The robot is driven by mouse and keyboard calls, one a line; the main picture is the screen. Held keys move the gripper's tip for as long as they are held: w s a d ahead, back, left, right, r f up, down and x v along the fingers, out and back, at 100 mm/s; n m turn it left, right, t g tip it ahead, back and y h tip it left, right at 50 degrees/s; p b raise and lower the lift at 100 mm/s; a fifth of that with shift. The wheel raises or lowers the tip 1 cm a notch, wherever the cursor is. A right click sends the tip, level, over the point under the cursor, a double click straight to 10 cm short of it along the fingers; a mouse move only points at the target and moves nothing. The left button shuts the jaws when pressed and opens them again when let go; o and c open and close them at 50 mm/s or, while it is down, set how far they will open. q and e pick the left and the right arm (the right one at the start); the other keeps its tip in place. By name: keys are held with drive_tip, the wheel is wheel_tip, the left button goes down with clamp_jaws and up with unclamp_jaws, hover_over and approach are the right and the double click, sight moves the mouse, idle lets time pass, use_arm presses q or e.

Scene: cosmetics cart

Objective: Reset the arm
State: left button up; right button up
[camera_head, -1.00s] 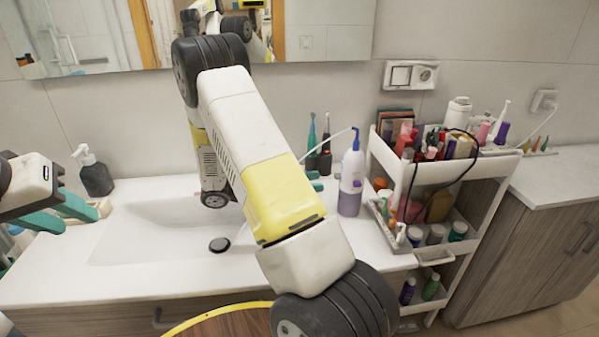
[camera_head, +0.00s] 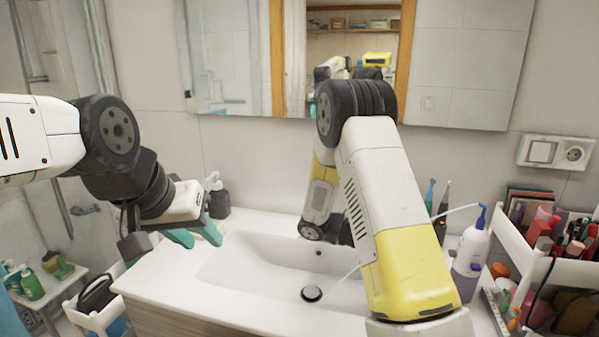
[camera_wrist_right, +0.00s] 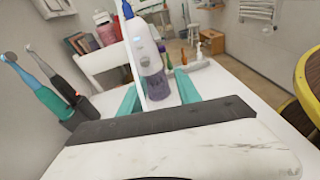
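My left gripper (camera_head: 192,234) hangs over the left end of the counter, in front of the soap dispenser (camera_head: 218,196). Its teal fingers are apart with nothing between them. My right arm crosses the sink (camera_head: 262,268) in the head view, and its gripper is hidden there. In the right wrist view the right gripper (camera_wrist_right: 157,92) has its teal fingers apart. A white and purple bottle (camera_wrist_right: 155,82) with a blue tip stands beyond them, in line with the gap. The bottle (camera_head: 468,262) also shows upright on the counter in the head view.
A white cart (camera_head: 527,262) full of cosmetics stands at the right. Two electric toothbrushes (camera_head: 436,200) stand by the wall. A mirror (camera_head: 455,65) is above the sink. A small shelf with green bottles (camera_head: 32,283) is at far left.

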drive_tip(key=s+a+r+m+t+y, duration=1.2)
drive_tip(key=a+r+y, duration=0.3)
drive_tip(key=y, duration=0.2)
drive_tip(key=shift+a, duration=0.15)
drive_tip(key=shift+r, duration=0.1)
